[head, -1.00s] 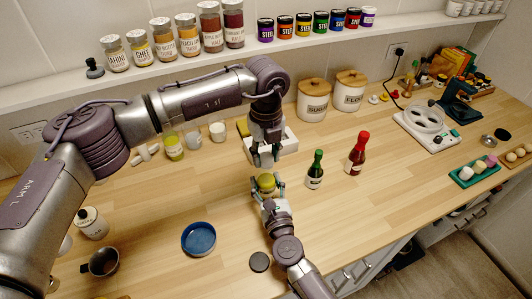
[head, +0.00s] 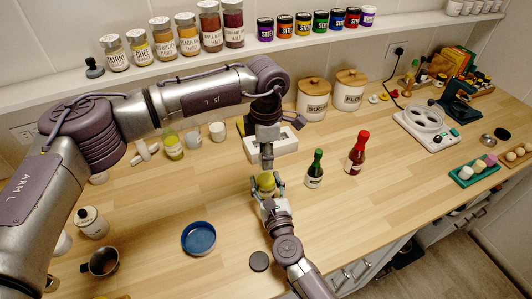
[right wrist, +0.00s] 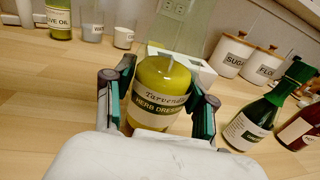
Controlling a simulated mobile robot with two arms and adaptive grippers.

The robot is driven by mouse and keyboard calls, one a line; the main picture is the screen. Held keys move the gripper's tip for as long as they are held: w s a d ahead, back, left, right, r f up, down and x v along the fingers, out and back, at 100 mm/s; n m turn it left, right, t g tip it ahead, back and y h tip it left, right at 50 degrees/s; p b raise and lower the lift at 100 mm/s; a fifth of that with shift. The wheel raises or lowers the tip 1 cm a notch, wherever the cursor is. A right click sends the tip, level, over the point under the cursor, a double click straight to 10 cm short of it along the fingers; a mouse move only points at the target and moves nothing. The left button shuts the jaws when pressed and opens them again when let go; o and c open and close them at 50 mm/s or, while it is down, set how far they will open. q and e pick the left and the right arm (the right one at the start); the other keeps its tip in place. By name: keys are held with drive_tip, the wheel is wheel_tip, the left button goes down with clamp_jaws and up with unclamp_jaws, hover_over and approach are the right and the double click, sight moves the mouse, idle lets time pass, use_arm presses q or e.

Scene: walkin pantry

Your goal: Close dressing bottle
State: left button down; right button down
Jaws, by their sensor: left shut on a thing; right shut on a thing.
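The dressing bottle (head: 266,182) is a yellow-green rounded bottle with a dark "Herb Dressing" label. In the right wrist view the bottle (right wrist: 163,88) stands between the fingers, with a thin pale tip on its domed top. My right gripper (head: 267,187) is shut on its sides; its fingers also show in the right wrist view (right wrist: 160,105). My left gripper (head: 267,163) points down just behind or above the bottle top in the head view, seen edge-on. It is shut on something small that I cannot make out. A dark round disc (head: 259,261), perhaps a lid, lies on the counter.
A green-capped bottle (head: 314,170) and a red sauce bottle (head: 357,153) stand close on the right. A blue dish (head: 198,238) and a metal cup (head: 102,262) are at front left. The counter between them is mostly clear.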

use_arm(q)
drive_tip(key=m, duration=0.6)
drive_tip(key=shift+m, duration=0.4)
drive_tip(key=c, duration=0.7)
unclamp_jaws()
drive_tip(key=shift+o, duration=0.2)
wheel_tip(320, 180, up, 12)
use_arm(e)
drive_tip(key=shift+c, duration=1.4)
unclamp_jaws()
